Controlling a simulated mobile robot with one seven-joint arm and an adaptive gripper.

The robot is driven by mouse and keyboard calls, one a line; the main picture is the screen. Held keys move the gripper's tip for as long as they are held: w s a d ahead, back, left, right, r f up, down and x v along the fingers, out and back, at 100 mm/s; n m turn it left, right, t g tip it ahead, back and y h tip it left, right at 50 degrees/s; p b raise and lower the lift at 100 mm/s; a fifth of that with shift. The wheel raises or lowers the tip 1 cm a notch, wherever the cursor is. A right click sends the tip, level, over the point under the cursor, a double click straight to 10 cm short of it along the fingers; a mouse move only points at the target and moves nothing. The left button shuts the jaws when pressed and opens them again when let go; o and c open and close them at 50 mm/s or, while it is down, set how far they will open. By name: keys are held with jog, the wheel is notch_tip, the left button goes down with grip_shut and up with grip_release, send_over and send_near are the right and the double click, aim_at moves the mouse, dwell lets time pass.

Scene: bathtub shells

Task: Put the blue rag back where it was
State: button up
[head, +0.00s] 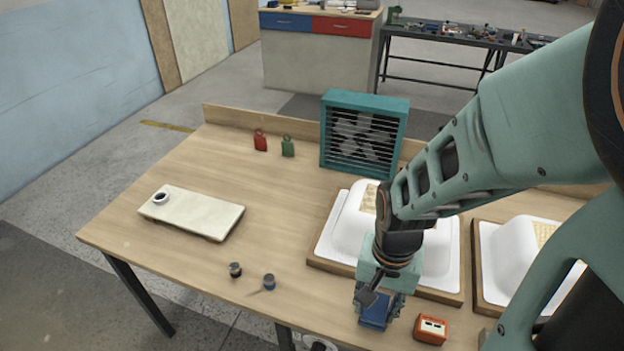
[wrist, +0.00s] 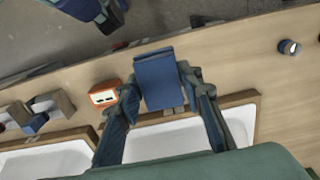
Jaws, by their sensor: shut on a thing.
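The blue rag (head: 375,314) is a folded, block-like blue piece at the front of the wooden workbench. My gripper (head: 380,293) points down over it and is shut on it. In the wrist view the blue rag (wrist: 160,78) lies between the two fingers of my gripper (wrist: 163,92), near the bench edge. I cannot tell whether the rag touches the bench top or hangs just above it.
An orange box (head: 431,329) stands just right of the rag. Behind are white bathtub shells in wooden frames (head: 437,291), partly hidden by my arm.

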jog(key=shift+w+a, duration=0.25)
jog(key=shift+a, duration=0.05)
jog(key=w+a+f+b, duration=0.2)
jog(key=w+a+f, duration=0.2)
jog(key=w+a, duration=0.1)
jog(key=b, duration=0.4)
send_over(321, 303)
jog(key=f, duration=0.5)
jog(key=shift+s+d, duration=0.2)
jog(key=shift+d, duration=0.05)
jog(key=shift+w+a+f, duration=0.1)
jog(key=shift+f, duration=0.25)
notch_tip(321, 303, down, 3)
jog(key=b, duration=0.2)
jog(key=shift+w+a+f+b, duration=0.1)
jog(key=shift+w+a+b, duration=0.05)
jog(key=shift+b, duration=0.15)
jog(key=shift+f, duration=0.15)
jog(key=o, duration=1.1)
